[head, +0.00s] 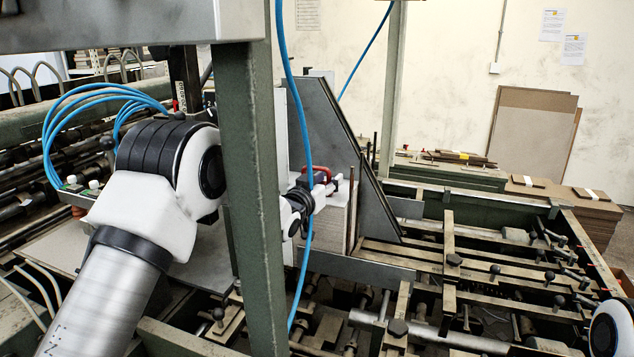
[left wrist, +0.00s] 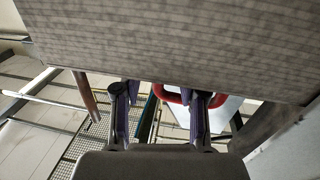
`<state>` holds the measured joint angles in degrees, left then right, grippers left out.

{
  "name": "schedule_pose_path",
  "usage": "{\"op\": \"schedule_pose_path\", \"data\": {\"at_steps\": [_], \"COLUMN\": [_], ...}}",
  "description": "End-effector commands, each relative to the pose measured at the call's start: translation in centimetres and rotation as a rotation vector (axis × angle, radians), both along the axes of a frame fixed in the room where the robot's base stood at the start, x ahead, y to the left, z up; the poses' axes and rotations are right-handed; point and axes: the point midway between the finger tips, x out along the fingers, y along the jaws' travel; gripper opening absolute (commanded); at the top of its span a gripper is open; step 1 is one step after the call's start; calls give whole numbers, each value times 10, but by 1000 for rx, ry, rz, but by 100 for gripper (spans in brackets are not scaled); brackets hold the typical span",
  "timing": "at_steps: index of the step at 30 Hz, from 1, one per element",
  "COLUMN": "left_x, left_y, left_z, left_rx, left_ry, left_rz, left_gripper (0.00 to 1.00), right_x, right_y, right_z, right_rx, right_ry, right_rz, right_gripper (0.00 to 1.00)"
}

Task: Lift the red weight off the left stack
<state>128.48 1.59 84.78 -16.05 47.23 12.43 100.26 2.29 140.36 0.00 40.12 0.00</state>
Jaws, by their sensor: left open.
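The red weight (head: 322,174) sits on top of the left stack of greyboard (head: 334,217) in the head view, partly hidden by a blue hose and my gripper. My left gripper (head: 301,206) is open beside the weight, at about the height of the stack's top; the green post hides part of my left arm. In the left wrist view, my fingers (left wrist: 163,95) are spread apart. The weight's red handle (left wrist: 173,97) shows between and behind them, nearer the right finger, which covers part of it. I cannot tell whether they touch. The stack (left wrist: 190,45) fills the top of that view.
A green post (head: 253,200) and a blue hose (head: 300,130) stand in front of the stack. A grey angled plate (head: 345,150) rises behind it. Rails and knobs (head: 455,262) fill the right side. Part of my right arm shows at the lower right edge.

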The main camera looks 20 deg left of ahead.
Motion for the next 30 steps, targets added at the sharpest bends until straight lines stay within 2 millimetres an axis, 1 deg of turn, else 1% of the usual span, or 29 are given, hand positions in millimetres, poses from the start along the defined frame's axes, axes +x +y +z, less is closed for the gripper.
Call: {"op": "schedule_pose_path", "data": {"at_steps": [1, 2, 3, 5, 12, 20, 23, 26, 30], "left_x": [0, 0, 0, 0, 0, 0, 0, 0, 0], "left_y": [0, 0, 0, 0, 0, 0, 0, 0, 0], "left_z": [0, 0, 0, 0, 0, 4, 16, 36, 69], "left_rx": [0, 0, 0, 0, 0, 0, 0, 0, 0], "left_ry": [-1, -1, -1, -1, -1, -4, -8, -10, -10], "left_rz": [0, 0, 0, 0, 0, 0, 0, 0, -1], "left_gripper": [41, 34, 20, 0, 0, 0, 0, 0, 0], "right_x": [0, 0, 0, 0, 0, 0, 0, 0, 0], "right_y": [0, 0, 0, 0, 0, 0, 0, 0, 0], "right_z": [0, 0, 0, 0, 0, -2, -7, -14, -22], "right_rx": [0, 0, 0, 0, 0, 0, 0, 0, 0], "right_ry": [0, 1, 1, 1, 0, 0, 0, 0, 0], "right_rz": [0, 0, 0, 0, 0, 0, 0, 0, 0], "right_gripper": [40, 40, 40, 40, 40, 40, 40, 40, 40]}}
